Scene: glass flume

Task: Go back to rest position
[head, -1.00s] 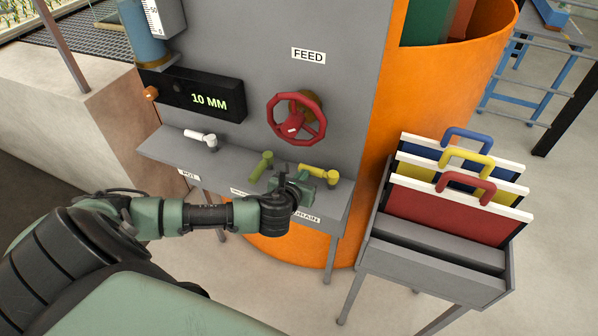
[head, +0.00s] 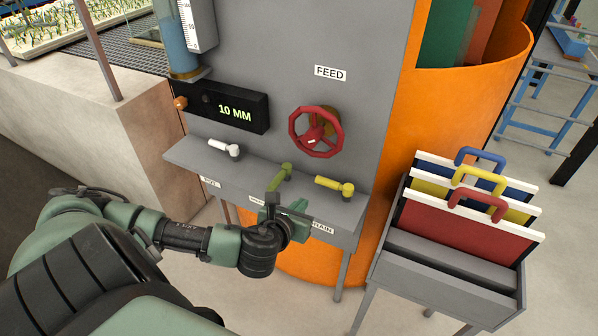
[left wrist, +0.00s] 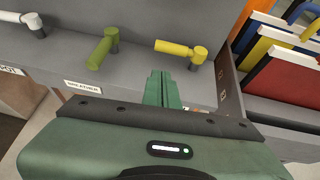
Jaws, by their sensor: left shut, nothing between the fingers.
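My left gripper (head: 284,208) is shut and empty. In the head view it is in front of the valve shelf, just below the green lever (head: 281,177) and the yellow lever (head: 335,186). In the left wrist view its closed fingers (left wrist: 162,88) point toward the shelf, between the green lever (left wrist: 103,47) and the yellow lever (left wrist: 181,49), and look apart from both. A white lever (head: 224,147) is further left on the same shelf. My right gripper is not in view.
A grey panel holds a red FEED handwheel (head: 316,131) and a display (head: 229,106) reading 10 MM. A grey rack (head: 441,268) with blue, yellow and red handled boards stands at the right. A concrete wall (head: 70,110) is at the left. Floor shows between shelf and rack.

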